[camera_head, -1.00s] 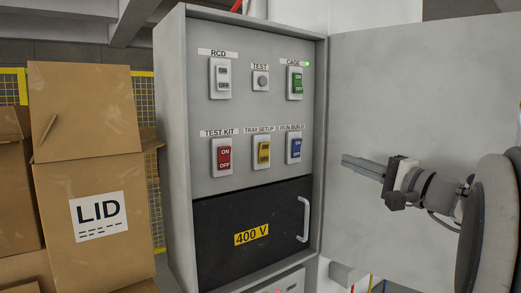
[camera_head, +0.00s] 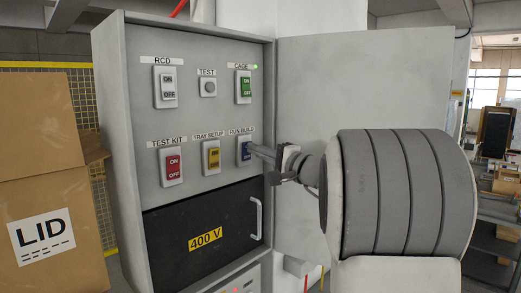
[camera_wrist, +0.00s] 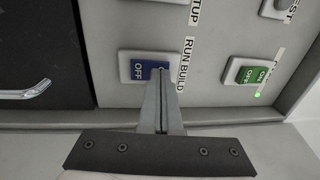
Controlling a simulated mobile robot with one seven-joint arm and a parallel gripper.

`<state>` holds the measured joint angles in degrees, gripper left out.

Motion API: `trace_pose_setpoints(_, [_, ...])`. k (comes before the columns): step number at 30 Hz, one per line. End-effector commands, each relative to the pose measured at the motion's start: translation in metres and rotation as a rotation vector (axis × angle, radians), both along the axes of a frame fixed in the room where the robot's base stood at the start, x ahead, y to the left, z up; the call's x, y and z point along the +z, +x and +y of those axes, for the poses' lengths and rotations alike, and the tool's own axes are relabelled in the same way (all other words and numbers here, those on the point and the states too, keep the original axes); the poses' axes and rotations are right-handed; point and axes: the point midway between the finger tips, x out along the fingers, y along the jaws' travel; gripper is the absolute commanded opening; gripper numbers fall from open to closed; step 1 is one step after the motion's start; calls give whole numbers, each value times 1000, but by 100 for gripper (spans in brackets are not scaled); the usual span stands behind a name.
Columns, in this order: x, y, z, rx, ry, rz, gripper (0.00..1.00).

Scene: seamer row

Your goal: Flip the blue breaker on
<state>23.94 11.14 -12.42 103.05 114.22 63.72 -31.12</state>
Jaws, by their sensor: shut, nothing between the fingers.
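The blue breaker (camera_head: 244,149) is at the right end of the lower row in the grey cabinet, under the label RUN BUILD. My gripper (camera_head: 252,147) is shut and empty, with its fingertips at the breaker's right side in the head view. In the wrist view the blue breaker (camera_wrist: 140,70) shows its OFF marking, and my closed fingertips (camera_wrist: 160,76) overlap its ON end and hide it. The tips look very close to the rocker or touching it; I cannot tell which.
Red (camera_head: 173,167) and yellow (camera_head: 212,155) breakers sit left of the blue one. A green breaker (camera_head: 245,87) is above, beside a lit green lamp. The open cabinet door (camera_head: 360,85) stands behind my arm. A black 400 V panel (camera_head: 165,235) lies below. Cardboard boxes (camera_head: 45,155) stand left.

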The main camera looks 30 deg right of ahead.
Motion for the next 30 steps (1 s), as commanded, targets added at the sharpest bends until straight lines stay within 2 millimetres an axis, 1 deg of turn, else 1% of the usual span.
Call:
trace_pose_setpoints(9, [1, 0, 1, 1, -2, 6, 0])
trace_pose_setpoints(14, [6, 6, 3, 3, -27, 68, 0])
trace_pose_setpoints(15, [3, 7, 3, 3, -29, 78, 0])
trace_pose_setpoints(24, [3, 7, 4, 5, -25, 73, 0])
trace_pose_setpoints(30, [3, 3, 3, 5, -26, 73, 0])
